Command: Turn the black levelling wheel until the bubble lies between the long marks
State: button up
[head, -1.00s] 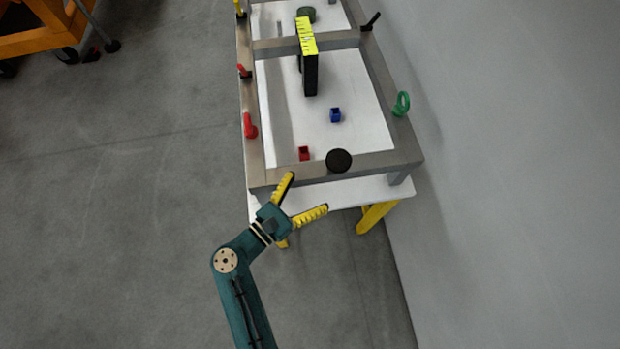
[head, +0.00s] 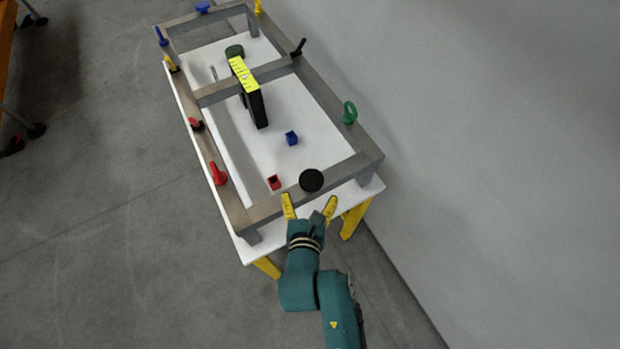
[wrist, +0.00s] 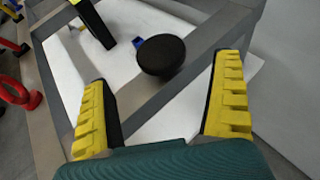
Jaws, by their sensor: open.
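The black levelling wheel (head: 311,180) is a round dark disc on the near bar of the grey frame. It also shows in the wrist view (wrist: 161,55), ahead of and between the fingers. My gripper (head: 310,205) is open and empty, just short of the wheel on its near side and not visibly touching it. In the wrist view my gripper (wrist: 160,105) has its yellow ridged fingers spread wide. A black block with a yellow marked top (head: 243,74) stands by the middle crossbar; I cannot make out a bubble or long marks.
The grey metal frame (head: 205,150) stands on a white table. Red handles (head: 217,173) line its left side; a green ring (head: 350,112) and a black lever (head: 298,47) are on the right. A blue block (head: 291,138) and a red block (head: 274,182) lie inside. A wall rises at right.

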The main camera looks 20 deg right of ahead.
aim_at(311, 179)
jog(key=b+x, duration=0.1)
jog(key=x, duration=0.7)
jog(key=shift+a, duration=0.1)
jog(key=c, duration=1.1)
jog(key=shift+a+r+m+h+p, duration=0.1)
jog(key=shift+m+h+p, duration=0.2)
jog(key=shift+p, duration=0.1)
jog(key=shift+c, duration=0.2)
